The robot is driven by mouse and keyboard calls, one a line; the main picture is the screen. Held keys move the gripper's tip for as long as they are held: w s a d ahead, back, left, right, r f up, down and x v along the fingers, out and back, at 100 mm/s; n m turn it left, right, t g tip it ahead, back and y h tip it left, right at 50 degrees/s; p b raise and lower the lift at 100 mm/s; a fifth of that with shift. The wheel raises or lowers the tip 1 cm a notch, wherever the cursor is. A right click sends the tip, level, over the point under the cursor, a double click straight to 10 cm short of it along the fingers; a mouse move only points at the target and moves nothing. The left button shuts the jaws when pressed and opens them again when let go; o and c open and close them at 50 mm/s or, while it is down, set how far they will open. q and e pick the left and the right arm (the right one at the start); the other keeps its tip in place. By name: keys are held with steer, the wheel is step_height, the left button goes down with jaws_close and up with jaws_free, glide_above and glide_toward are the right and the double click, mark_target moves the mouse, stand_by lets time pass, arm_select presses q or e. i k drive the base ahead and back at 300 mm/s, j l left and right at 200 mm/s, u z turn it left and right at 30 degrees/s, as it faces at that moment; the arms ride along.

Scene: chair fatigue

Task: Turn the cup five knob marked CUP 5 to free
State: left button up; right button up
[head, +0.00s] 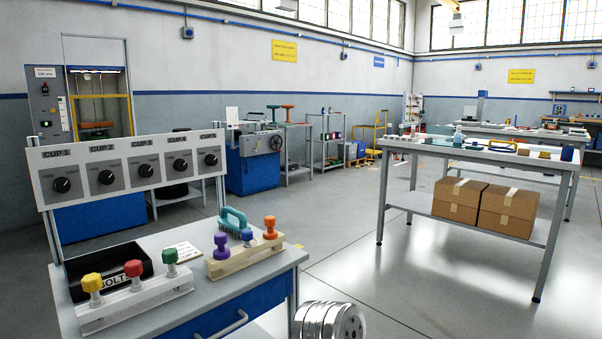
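The cup five knob (210,160) is a round black knob on a dark grey plate. It is at the right end of a white panel (43,190), under a label that reads CUP 5. Several like knobs marked CUP 1 to CUP 4 stand in a row to its left. The knob's pointer is too small to read for sure. Neither of my grippers shows in the head view, and nothing is seen touching the knob.
The panel stands on posts above a grey bench (275,262). On the bench are a black BOLTS bin (76,292), a white rack (150,301) with yellow, red and green handles, and a pale block (245,264) with coloured handles. Open floor (340,220) lies right.

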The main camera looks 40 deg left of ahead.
mark_target(209, 159)
steer(key=i+u, duration=0.35)
steer(key=i+l+u, duration=0.2)
steer(key=i+u, duration=0.15)
steer(key=i+l+u, duration=0.35)
steer(key=i+j, duration=0.1)
